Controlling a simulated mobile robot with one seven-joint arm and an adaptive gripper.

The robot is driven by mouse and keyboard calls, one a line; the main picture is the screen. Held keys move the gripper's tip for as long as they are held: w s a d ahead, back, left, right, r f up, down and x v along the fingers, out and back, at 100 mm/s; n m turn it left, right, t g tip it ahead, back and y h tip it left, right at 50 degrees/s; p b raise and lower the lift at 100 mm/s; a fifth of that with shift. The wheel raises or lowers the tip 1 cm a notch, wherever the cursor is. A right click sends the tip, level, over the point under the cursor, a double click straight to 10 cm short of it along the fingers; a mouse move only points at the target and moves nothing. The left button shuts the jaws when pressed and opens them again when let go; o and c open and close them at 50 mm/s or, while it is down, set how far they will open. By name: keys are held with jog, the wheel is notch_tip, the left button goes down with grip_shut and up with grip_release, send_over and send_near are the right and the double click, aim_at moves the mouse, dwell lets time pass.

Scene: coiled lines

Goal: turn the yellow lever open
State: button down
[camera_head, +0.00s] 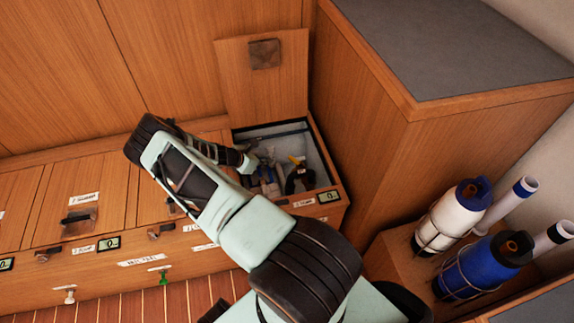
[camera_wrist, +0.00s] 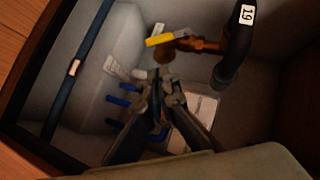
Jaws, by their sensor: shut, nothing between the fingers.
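The yellow lever (camera_wrist: 160,39) sits on a brass valve (camera_wrist: 200,45) inside the open locker; its handle points left in the wrist view. In the head view it is a small yellow spot (camera_head: 293,159). My gripper (camera_wrist: 162,80) is shut and empty. It reaches into the locker, its tips just below the valve in the wrist view and apart from the lever as far as I can tell. In the head view my gripper (camera_head: 268,176) is left of the lever, partly hidden by my arm.
A black hose (camera_wrist: 238,45) labelled 19 curves right of the valve. Blue fittings (camera_wrist: 122,98) stick out of a white tank (camera_wrist: 105,60) at left. A blue pipe (camera_wrist: 78,65) runs along the locker's left side. The raised lid (camera_head: 232,85) stands behind the locker; a wooden cabinet (camera_head: 365,120) rises at right.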

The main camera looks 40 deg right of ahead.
jog(key=b, duration=0.5)
send_near(297, 163)
jog(key=w+d+f, duration=0.2)
jog(key=d+f, duration=0.1)
jog(key=f, duration=0.3)
jog(key=shift+w+d+r, duration=0.15)
jog(key=shift+w+d, duration=0.05)
jog(key=shift+w, duration=0.15)
